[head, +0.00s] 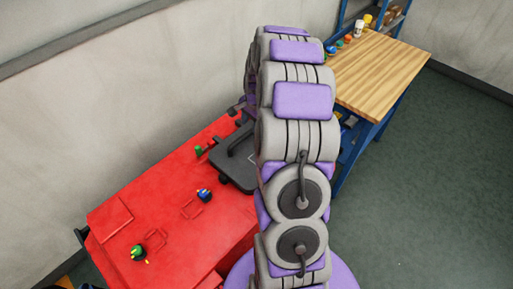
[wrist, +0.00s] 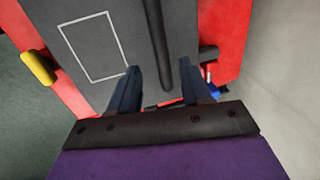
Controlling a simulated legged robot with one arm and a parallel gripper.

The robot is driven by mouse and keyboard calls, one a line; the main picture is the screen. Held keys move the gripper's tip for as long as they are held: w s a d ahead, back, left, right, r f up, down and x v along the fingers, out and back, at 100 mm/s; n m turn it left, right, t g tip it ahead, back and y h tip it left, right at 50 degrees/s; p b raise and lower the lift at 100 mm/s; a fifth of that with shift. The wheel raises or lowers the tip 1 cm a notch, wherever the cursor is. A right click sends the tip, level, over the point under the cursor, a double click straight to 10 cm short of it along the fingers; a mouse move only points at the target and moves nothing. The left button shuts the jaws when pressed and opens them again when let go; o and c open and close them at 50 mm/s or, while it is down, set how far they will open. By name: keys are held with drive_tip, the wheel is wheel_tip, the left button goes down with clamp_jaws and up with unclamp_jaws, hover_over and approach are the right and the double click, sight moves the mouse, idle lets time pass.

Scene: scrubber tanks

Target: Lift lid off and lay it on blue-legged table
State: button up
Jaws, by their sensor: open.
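The dark grey lid (head: 232,160) sits on the red tank (head: 165,200), partly hidden behind my arm in the head view. In the wrist view the lid (wrist: 95,45) fills the top middle, with a white rectangle outline and a raised dark bar handle (wrist: 155,45). My gripper (wrist: 160,80) is open, its two dark fingers pointing at the lid. The handle's near end appears between the fingertips; I cannot tell the height gap. The blue-legged table (head: 375,75) with a wooden top stands at the back right.
Several small bottles and coloured items stand along the table's back edge, by a blue shelf (head: 390,15). Green-and-black (head: 138,252) and blue (head: 204,195) fittings stick up from the red tank. A pale wall runs behind it. Green floor (head: 430,190) is open at right.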

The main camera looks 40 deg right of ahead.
sight(243, 136)
drive_tip(key=a+f, duration=0.1)
drive_tip(key=a, duration=0.1)
drive_tip(key=a+f, duration=0.1)
drive_tip(key=shift+w+a+f+b, duration=0.3)
drive_tip(key=shift+a+b, duration=0.05)
drive_tip(key=d+f, duration=0.1)
drive_tip(key=d+f+b, duration=0.1)
drive_tip(key=f, duration=0.1)
drive_tip(key=w+d+f, duration=0.1)
drive_tip(key=f, duration=0.1)
drive_tip(key=shift+d, duration=0.15)
drive_tip(key=shift+a+r, duration=0.15)
drive_tip(key=shift+a, duration=0.4)
drive_tip(key=shift+a+r, duration=0.15)
drive_tip(key=shift+a, duration=0.35)
drive_tip(key=shift+c, duration=0.9)
drive_tip(key=shift+a, duration=0.25)
drive_tip(key=shift+c, duration=0.8)
drive_tip(key=shift+s, duration=0.1)
drive_tip(key=shift+c, duration=0.6)
drive_tip(key=shift+d+f, duration=0.1)
drive_tip(key=shift+d, duration=0.65)
clamp_jaws()
